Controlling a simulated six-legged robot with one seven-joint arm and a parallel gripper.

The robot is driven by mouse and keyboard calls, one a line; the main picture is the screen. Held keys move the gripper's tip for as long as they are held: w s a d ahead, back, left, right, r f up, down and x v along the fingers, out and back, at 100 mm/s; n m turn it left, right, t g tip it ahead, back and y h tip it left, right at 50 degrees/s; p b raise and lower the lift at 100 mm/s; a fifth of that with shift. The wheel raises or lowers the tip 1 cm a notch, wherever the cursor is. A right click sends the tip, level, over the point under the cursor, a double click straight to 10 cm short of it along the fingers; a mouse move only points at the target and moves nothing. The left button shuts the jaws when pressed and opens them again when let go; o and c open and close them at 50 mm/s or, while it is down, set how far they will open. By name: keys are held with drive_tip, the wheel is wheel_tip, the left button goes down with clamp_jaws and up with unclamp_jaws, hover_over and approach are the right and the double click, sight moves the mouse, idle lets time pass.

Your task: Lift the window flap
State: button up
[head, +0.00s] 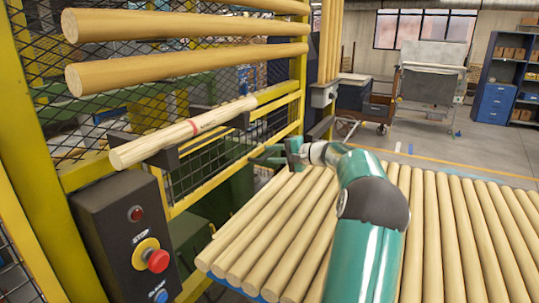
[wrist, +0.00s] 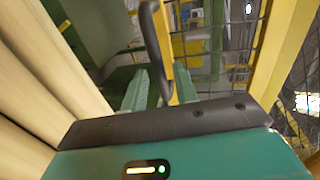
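A mesh panel in a yellow frame, which looks like the window flap (head: 210,172), sits low in the yellow guard, under the wooden rod with a red band (head: 190,127). It looks closed, though its edges are hard to make out. My gripper (head: 270,155) is at its right end, beside the yellow post. In the wrist view my gripper's (wrist: 162,88) two green fingers stand apart. A dark curved bar, perhaps a handle (wrist: 150,22), runs down into the gap between them. I cannot tell whether they touch it. Mesh and yellow frame (wrist: 285,50) show at the right.
Several pale wooden rods (head: 440,230) lie side by side on a rack under my arm, and close at the left in the wrist view (wrist: 50,60). A dark control box (head: 125,235) with a red stop button stands front left. Thick poles (head: 190,65) hang above.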

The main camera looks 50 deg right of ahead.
drive_tip(key=shift+x, duration=0.95)
clamp_jaws()
drive_tip(key=shift+s+r, duration=0.1)
drive_tip(key=shift+s, duration=0.05)
drive_tip(key=shift+s+d+r+g, duration=0.15)
drive_tip(key=shift+s+r+g, duration=0.1)
drive_tip(key=shift+s+g, duration=0.25)
drive_tip(key=shift+s+d+r+g, duration=0.15)
drive_tip(key=shift+s+r+g, duration=0.1)
drive_tip(key=shift+s+g, duration=0.3)
drive_tip(key=s+d+r+g+h, duration=0.1)
drive_tip(key=s+r+g, duration=0.3)
drive_tip(key=s+r, duration=0.1)
drive_tip(key=shift+s+d+r+g+h, duration=0.2)
drive_tip(key=shift+s+d+g+h, duration=0.15)
drive_tip(key=shift+s+d+h, duration=0.1)
